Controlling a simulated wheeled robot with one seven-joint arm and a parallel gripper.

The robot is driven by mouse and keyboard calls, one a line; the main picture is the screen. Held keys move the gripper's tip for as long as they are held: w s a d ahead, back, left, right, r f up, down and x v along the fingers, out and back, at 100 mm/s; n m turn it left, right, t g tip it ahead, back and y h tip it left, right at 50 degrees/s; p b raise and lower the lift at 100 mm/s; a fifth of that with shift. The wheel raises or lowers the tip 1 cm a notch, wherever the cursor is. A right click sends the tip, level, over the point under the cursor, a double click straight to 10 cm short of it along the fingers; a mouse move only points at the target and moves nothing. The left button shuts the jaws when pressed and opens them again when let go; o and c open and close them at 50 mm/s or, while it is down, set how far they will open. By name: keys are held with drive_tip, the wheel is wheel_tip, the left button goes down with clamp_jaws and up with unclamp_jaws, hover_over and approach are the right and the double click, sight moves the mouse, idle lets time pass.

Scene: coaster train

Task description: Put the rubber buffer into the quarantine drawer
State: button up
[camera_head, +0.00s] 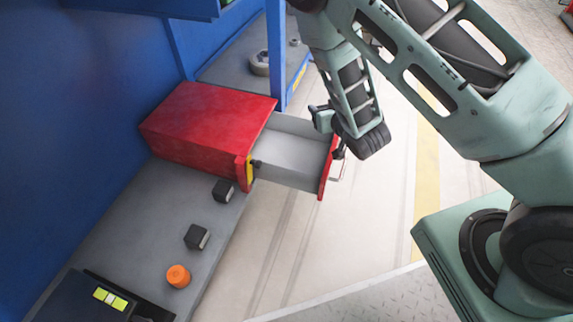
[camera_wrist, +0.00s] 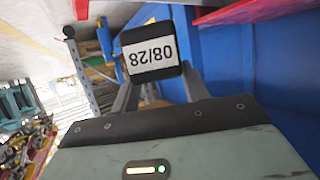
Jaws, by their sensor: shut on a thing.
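The black rubber buffer (camera_wrist: 152,52), with a white label reading 08/28 upside down, is held between the fingers of my gripper (camera_wrist: 158,90) in the wrist view. My gripper is shut on it. In the head view my wrist is beside the front end of the open quarantine drawer, and the gripper is mostly hidden by the arm, so the buffer cannot be made out clearly. The drawer (camera_head: 326,172) is pulled out of its red cabinet (camera_head: 200,125). Its visible grey inside is empty.
Two dark blocks (camera_head: 223,190) (camera_head: 197,237) and an orange cylinder (camera_head: 178,276) stand on the grey shelf. A dark device (camera_head: 110,299) with lit yellow-green segments is at lower left. A blue post (camera_head: 276,55) rises behind the drawer. The floor right of the drawer is clear.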

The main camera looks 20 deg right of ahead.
drive_tip(key=a+f+n+y+b, duration=0.1)
drive_tip(key=a+y+b, duration=0.1)
drive_tip(key=a+b, duration=0.65)
drive_tip(key=a+f+b, duration=0.1)
drive_tip(key=f, duration=0.2)
drive_tip(key=a+f+b, duration=0.1)
drive_tip(key=f+b, duration=0.1)
drive_tip(key=f, duration=0.1)
drive_tip(key=a+f+b, duration=0.1)
drive_tip(key=f, duration=0.3)
drive_tip(key=shift+a, duration=0.15)
drive_tip(key=shift+r, duration=0.15)
